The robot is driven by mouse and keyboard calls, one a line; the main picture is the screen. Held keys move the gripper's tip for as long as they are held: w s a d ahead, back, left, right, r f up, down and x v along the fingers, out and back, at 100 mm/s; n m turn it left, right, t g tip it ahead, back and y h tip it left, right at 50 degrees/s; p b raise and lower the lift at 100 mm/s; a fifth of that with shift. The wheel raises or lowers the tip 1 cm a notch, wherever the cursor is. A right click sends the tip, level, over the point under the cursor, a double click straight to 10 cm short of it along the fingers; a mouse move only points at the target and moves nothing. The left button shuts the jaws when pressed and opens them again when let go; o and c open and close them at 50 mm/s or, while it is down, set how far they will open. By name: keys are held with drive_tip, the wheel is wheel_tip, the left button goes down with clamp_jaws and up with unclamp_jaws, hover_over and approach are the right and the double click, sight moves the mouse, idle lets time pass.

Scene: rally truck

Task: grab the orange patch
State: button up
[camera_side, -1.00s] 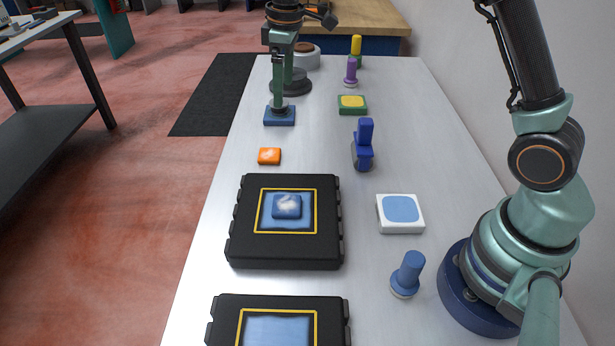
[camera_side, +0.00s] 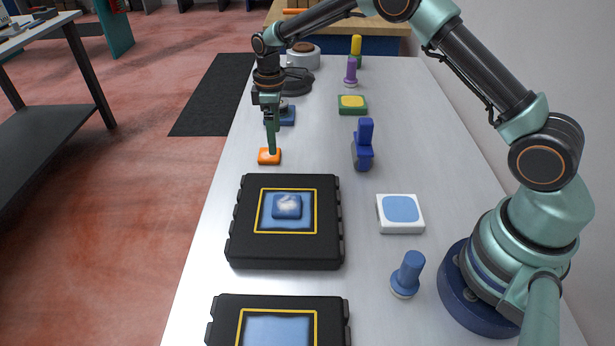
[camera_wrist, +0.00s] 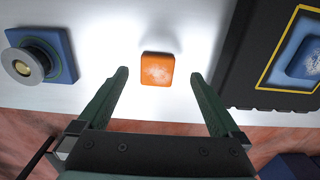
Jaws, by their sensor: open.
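The orange patch (camera_side: 269,157) is a small rounded block with a pale mottled top, flat on the light table near its left edge. In the wrist view the orange patch (camera_wrist: 157,70) lies ahead of the fingertips, roughly centred between them. My gripper (camera_side: 271,152) points down over the patch in the side view, and its fingers hide part of it. In the wrist view my gripper (camera_wrist: 158,76) is open with its two green fingers wide apart and nothing between them. I cannot tell whether the fingers touch the patch.
A black case (camera_side: 240,252) with a yellow-framed blue panel stands nearer the camera; its edge also shows in the wrist view (camera_wrist: 235,70). A blue pad (camera_side: 289,119) with a round stamp lies behind the patch. A dark blue clamp-like object (camera_side: 363,150) stands to the right.

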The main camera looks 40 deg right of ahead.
sight(269, 156)
drive_tip(key=shift+w+a+f, duration=0.1)
drive_tip(key=shift+w+f, duration=0.1)
drive_tip(key=shift+f, duration=1.1)
drive_tip(key=shift+w+a+f, duration=0.1)
drive_tip(key=shift+w+f, duration=0.05)
drive_tip(key=shift+f, duration=1.1)
drive_tip(key=c, duration=1.4)
